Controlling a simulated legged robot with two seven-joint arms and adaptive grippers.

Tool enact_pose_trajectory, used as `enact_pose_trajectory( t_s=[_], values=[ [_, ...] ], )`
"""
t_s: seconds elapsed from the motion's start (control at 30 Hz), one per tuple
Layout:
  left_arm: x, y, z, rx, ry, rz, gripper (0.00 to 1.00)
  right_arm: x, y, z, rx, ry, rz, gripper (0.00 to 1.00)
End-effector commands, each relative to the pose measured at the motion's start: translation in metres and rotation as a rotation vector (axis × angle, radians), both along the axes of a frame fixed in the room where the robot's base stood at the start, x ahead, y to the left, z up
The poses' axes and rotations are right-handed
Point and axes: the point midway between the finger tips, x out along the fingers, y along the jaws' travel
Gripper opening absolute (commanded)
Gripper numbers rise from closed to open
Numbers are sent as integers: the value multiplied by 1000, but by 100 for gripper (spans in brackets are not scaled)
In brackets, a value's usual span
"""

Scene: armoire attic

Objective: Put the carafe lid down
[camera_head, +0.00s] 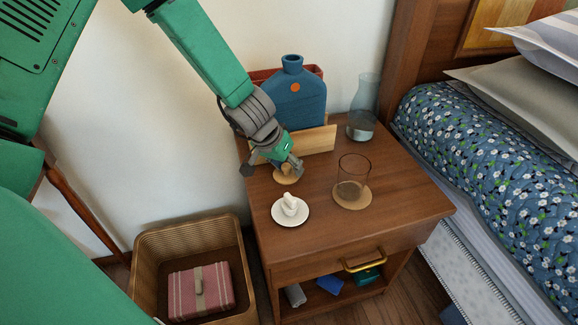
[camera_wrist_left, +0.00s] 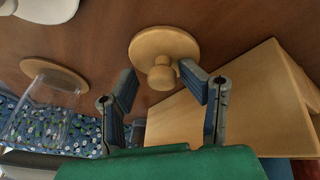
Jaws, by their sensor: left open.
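The carafe lid is a round pale wooden disc with a knob, near the nightstand's back left part in the head view (camera_head: 287,179). It also shows in the left wrist view (camera_wrist_left: 150,42), knob towards me, and seems to lie flat on the wood. My left gripper (camera_head: 273,168) is open above the lid; in the left wrist view its fingers (camera_wrist_left: 162,85) stand on either side of the knob, with gaps visible. The glass carafe (camera_head: 364,98), partly filled, stands at the nightstand's back right. My right gripper is in neither view.
On the nightstand (camera_head: 400,200) are a drinking glass (camera_head: 352,170) on a round coaster, a white saucer (camera_head: 278,215) with a white object, and a blue bottle (camera_head: 295,100) behind a wooden holder (camera_head: 318,140). A wicker basket (camera_head: 143,255) stands left; the bed is right.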

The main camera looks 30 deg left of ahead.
Motion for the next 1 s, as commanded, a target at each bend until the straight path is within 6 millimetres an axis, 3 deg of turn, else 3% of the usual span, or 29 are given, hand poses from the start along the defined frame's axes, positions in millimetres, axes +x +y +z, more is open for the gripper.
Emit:
enact_pose_trajectory(
  t_s=[0.17, 0.6, 0.77, 1.0],
  values=[
    [-5, 1, 16, 1, 1, -1, 43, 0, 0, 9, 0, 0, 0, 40],
    [-38, 15, 98, 0, -1, -1, 43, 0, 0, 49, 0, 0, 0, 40],
    [-44, 17, 110, 0, 0, -1, 43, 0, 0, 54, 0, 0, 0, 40],
    [-46, 18, 112, 1, 1, 0, 43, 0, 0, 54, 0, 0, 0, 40]
  ],
)
